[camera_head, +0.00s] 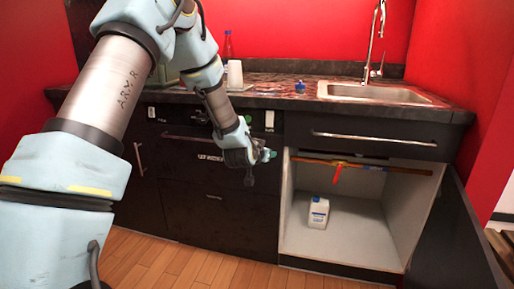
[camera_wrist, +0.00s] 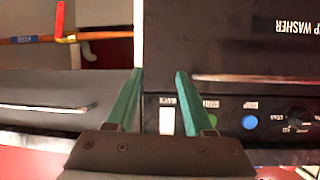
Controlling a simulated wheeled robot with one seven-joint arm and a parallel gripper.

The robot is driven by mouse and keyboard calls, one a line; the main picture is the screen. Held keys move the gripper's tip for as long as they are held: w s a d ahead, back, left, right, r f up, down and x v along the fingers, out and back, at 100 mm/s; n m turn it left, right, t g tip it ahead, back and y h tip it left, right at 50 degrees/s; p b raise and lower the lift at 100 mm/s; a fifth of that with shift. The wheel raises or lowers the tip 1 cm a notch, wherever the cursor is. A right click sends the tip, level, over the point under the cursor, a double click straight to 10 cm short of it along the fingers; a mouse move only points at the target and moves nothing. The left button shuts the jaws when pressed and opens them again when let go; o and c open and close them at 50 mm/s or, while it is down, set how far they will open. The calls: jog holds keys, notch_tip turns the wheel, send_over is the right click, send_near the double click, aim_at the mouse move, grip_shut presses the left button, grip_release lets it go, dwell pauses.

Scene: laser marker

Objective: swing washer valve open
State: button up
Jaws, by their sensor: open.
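The washer valve shows as a red lever (camera_head: 337,174) on a yellow body, set on a copper pipe (camera_head: 376,168) that runs across the top of the open cabinet under the sink. In the head view the lever hangs down from the pipe. In the wrist view the red lever (camera_wrist: 60,20) and the copper pipe (camera_wrist: 105,35) are at the upper left. My gripper (camera_head: 262,160) is left of the valve, in front of the black fronts near the cabinet's left edge. Its green fingers (camera_wrist: 158,85) are apart, with nothing held between them.
A white bottle (camera_head: 318,212) stands on the cabinet floor below the valve. The cabinet's left wall (camera_head: 287,205) lies between my gripper and the valve. An open black door (camera_head: 448,240) stands at right. The counter edge (camera_head: 300,101) and sink (camera_head: 375,93) are above.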

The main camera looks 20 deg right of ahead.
jog(key=shift+a+r+y+p, duration=0.15)
jog(key=shift+a+r, duration=0.1)
jog(key=shift+a, duration=0.45)
jog(key=shift+a+r+y+p, duration=0.15)
jog(key=shift+a+r, duration=0.1)
jog(key=shift+a, duration=0.45)
jog(key=shift+c, duration=1.4)
jog(key=shift+d+f, duration=0.15)
jog(key=shift+c, duration=0.7)
jog(key=d+f+m+b, duration=0.1)
jog(key=d+m+b, duration=0.1)
jog(key=d+f+m+h+b, duration=0.1)
jog(key=d+f+b, duration=0.1)
jog(key=s+d+f+m+h+b, duration=0.1)
jog(key=d+f+m+b, duration=0.1)
jog(key=shift+d+f+m+g+b, duration=0.15)
jog(key=shift+d+m+g+b, duration=0.05)
jog(key=shift+m+g+b, duration=0.15)
grip_shut()
jog(key=m+g+h+b, duration=0.55)
jog(key=m+b, duration=0.85)
jog(key=m, duration=0.6)
send_near(337, 174)
jog(key=s+d+f, duration=0.2)
jog(key=s+f, duration=0.2)
jog(key=w+d+b, duration=0.2)
jog(key=w+d, duration=0.2)
jog(key=d, duration=0.3)
jog(key=shift+b, duration=0.4)
